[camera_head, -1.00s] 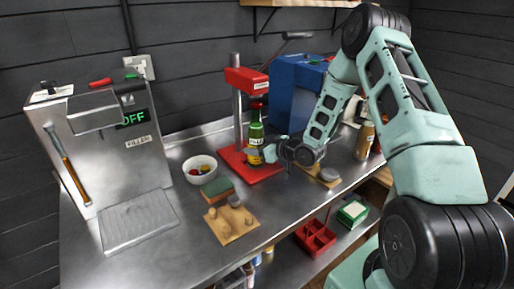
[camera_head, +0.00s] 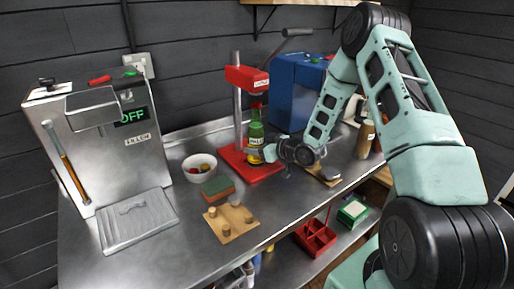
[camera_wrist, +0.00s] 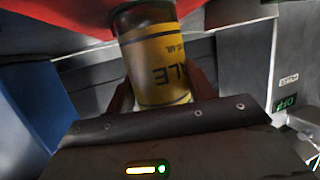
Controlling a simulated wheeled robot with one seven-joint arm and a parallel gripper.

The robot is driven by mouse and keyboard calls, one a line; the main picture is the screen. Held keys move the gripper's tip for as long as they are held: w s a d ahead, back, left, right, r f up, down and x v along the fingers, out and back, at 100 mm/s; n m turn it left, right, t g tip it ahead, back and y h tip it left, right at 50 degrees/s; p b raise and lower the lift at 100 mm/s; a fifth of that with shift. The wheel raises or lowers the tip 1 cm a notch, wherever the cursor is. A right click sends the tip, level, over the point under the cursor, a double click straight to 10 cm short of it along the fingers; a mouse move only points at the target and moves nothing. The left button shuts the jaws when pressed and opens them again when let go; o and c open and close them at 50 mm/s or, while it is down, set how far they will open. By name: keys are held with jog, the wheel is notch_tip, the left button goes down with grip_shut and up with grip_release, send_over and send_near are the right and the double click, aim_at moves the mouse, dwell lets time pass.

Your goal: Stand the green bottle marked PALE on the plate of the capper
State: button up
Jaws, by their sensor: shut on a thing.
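The green bottle (camera_head: 256,133) stands upright over the red base plate of the capper (camera_head: 262,172), under the capper's red head. Its yellow label reads upside down in the wrist view (camera_wrist: 160,62), with "ALE" visible. My gripper (camera_head: 262,153) reaches in from the right and is shut on the bottle's lower part. In the wrist view the two fingers lie on either side of the label. Whether the bottle's foot touches the plate is hidden by the gripper.
The steel filler (camera_head: 100,140) with an OFF display stands at left. A white bowl (camera_head: 199,172), a green and brown sponge (camera_head: 217,190) and a wooden board with pegs (camera_head: 231,226) lie in front. A blue machine (camera_head: 291,95) stands behind right. A brown bottle (camera_head: 365,138) stands further right.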

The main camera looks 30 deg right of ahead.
jog(key=shift+r, duration=0.1)
jog(key=o, duration=1)
jog(key=shift+s+d, duration=0.1)
jog(key=shift+s, duration=0.05)
jog(key=b+v, duration=0.3)
jog(key=v, duration=1.4)
